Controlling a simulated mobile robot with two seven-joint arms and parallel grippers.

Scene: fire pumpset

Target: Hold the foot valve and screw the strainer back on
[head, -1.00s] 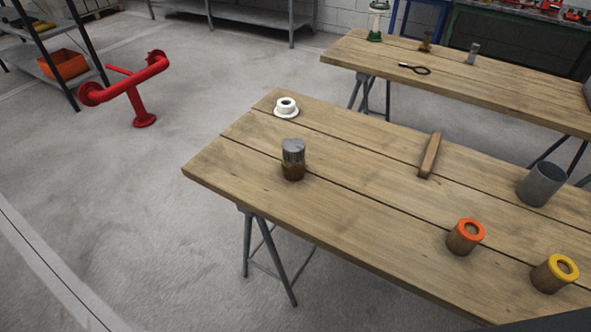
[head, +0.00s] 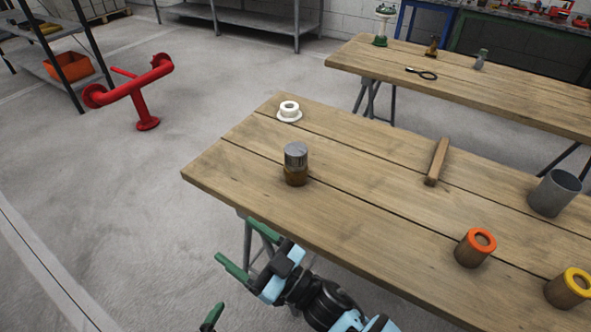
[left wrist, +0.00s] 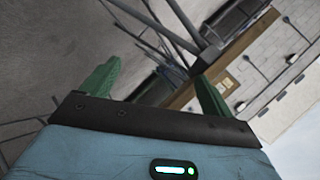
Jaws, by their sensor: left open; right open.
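A short cylinder with a grey, mesh-like upper part (head: 296,154) on a brown, brass-like lower part (head: 296,176) stands upright near the left end of the near table (head: 350,210). It looks like the foot valve with the strainer, but I cannot tell whether the two parts are threaded together. My right gripper (head: 237,240) is open and empty, in front of the near table's edge and below the cylinder in the head view. My left gripper shows only a green fingertip (head: 212,317) at the bottom of the head view. In the left wrist view it (left wrist: 158,78) is open and empty.
On the near table are a white tape roll (head: 289,110), a wooden bar (head: 437,161), a grey cup (head: 554,192), an orange-topped cylinder (head: 475,247) and a yellow-topped one (head: 570,287). A back table (head: 500,95) holds a black wrench (head: 421,73) and fittings. Red pipework (head: 140,85) stands left.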

